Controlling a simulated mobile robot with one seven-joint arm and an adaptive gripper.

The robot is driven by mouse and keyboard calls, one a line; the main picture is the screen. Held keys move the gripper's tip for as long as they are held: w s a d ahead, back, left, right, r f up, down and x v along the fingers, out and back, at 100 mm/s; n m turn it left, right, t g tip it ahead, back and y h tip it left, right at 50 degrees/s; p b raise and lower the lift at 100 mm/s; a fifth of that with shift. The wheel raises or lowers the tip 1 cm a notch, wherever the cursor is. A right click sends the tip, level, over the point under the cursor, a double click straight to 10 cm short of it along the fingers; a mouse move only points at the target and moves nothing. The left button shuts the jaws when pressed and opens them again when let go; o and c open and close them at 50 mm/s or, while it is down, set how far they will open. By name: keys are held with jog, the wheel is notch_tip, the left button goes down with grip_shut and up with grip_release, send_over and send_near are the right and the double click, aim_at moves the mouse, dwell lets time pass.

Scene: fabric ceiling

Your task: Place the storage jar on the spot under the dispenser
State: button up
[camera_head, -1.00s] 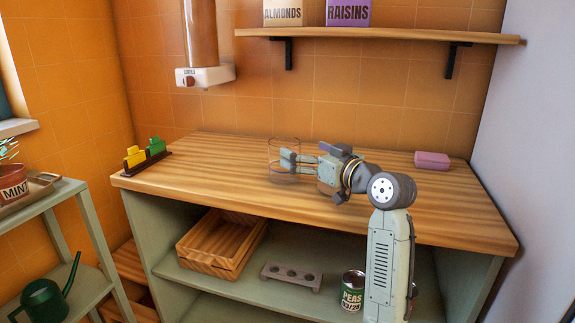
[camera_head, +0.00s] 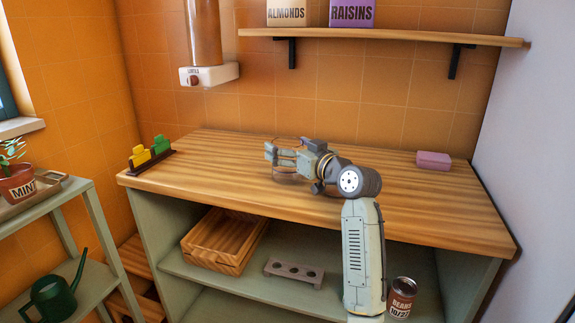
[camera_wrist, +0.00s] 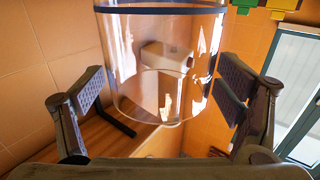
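The clear glass storage jar (camera_head: 286,177) stands on the wooden counter (camera_head: 400,195), largely hidden behind my gripper in the head view. My gripper (camera_head: 270,153) is open, with one finger (camera_wrist: 88,92) and the other (camera_wrist: 236,88) on either side of the jar. I cannot tell whether either finger touches it. The dispenser (camera_head: 208,75), a brown-filled tube with a white base, hangs on the wall at the back left. No marked spot shows below it.
A rack with yellow and green clips (camera_head: 150,156) stands at the counter's left end. A pink block (camera_head: 433,161) lies at the right. A wall shelf (camera_head: 380,37) holds two boxes above the counter. Clear counter lies between jar and rack.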

jog(key=c, duration=1.8)
jog(key=shift+r, duration=0.1)
